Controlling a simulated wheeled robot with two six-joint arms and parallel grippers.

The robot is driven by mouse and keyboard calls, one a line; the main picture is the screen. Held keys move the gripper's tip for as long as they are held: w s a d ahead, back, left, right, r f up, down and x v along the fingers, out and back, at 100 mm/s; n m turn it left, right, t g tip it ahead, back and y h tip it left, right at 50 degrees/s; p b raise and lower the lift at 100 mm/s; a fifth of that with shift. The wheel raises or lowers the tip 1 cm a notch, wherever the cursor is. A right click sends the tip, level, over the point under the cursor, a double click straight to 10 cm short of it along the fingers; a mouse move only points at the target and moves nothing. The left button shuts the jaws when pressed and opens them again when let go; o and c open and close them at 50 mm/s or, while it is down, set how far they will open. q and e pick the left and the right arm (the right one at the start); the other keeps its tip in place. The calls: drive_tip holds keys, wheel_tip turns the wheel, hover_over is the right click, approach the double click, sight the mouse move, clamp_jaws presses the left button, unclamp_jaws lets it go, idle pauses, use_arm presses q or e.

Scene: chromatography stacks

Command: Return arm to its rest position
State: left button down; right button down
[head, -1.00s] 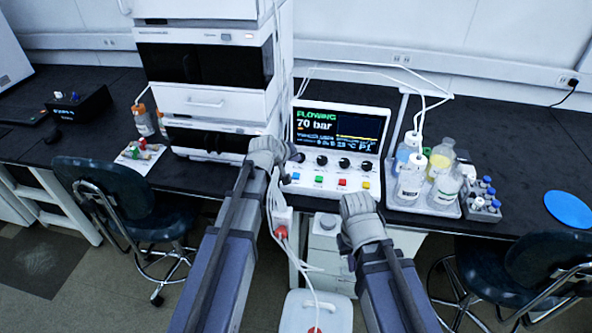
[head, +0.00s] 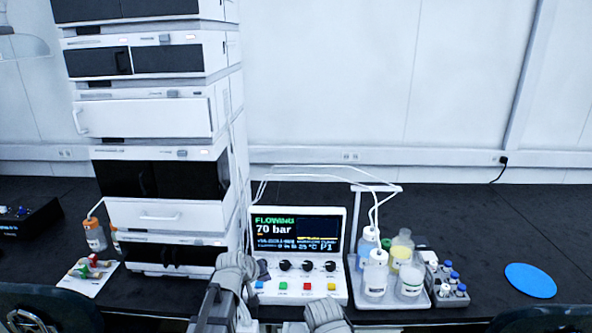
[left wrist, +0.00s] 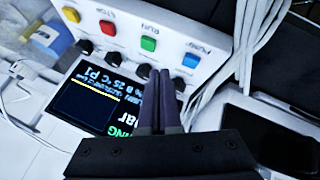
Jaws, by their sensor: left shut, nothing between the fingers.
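My left arm (head: 236,275) reaches up from the bottom of the head view to the front of the control console (head: 341,262). My left gripper (head: 264,268) is at the left part of the console panel, near its knobs and the blue button. In the left wrist view its two dark fingers (left wrist: 158,73) are together with nothing between them, in front of the knob row and the screen edge. I cannot tell whether they touch the panel. The screen (head: 297,231) reads FLOWING and 70 bar. My right arm (head: 326,316) shows at the bottom edge, its fingers out of sight.
The tall chromatography stack (head: 160,215) stands left of the console. A tray (head: 418,302) with several bottles stands right of it, beside a vial rack (head: 452,297). A blue disc (head: 530,281) lies far right, with clear bench around it. Chairs stand at the front.

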use_arm(q)
drive_tip(key=s+d+m+g+y+p, duration=0.1)
drive_tip(key=s+d+m+g+y, duration=0.1)
drive_tip(key=s, duration=1.1)
drive_tip(key=s+d+f+m+g+y+p, duration=0.1)
drive_tip(key=s+d+m+g, duration=0.3)
drive_tip(key=s, duration=0.9)
drive_tip(key=shift+s+m+g+y+p, duration=0.35)
drive_tip(key=shift+m+g+y+p, duration=0.25)
drive_tip(key=shift+m+g+y, duration=0.15)
drive_tip(key=shift+d, duration=0.1)
idle(3.5)
